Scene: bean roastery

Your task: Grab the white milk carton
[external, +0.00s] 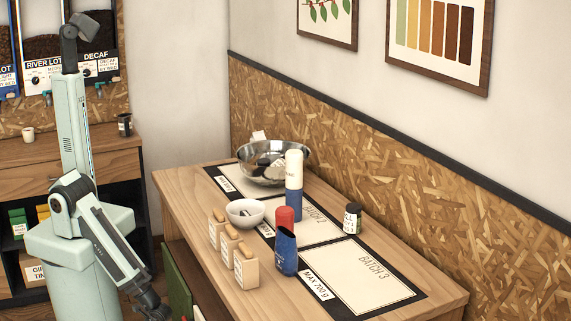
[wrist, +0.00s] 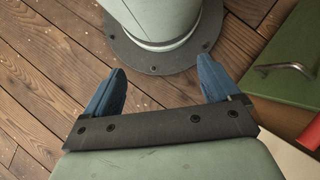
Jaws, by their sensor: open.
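No thing shows clearly as a white milk carton. A small white piece (external: 258,136) stands up at the back of the steel bowl (external: 300,152), too small to tell what it is. A tall white and blue cylinder (external: 294,172) stands upright near the middle of the table. My gripper (external: 155,305) hangs low to the left of the table, well apart from these things. In the wrist view its two blue fingers (wrist: 160,78) are spread with nothing between them, above the wooden floor. No table item shows in the wrist view.
The table (external: 185,190) also holds a white bowl (external: 245,219), several beige blocks (external: 246,270), a blue container (external: 287,256), a red-topped item (external: 284,217) and a dark jar (external: 352,217). The Batch 3 area (external: 358,276) is clear. A wall borders the table's far side.

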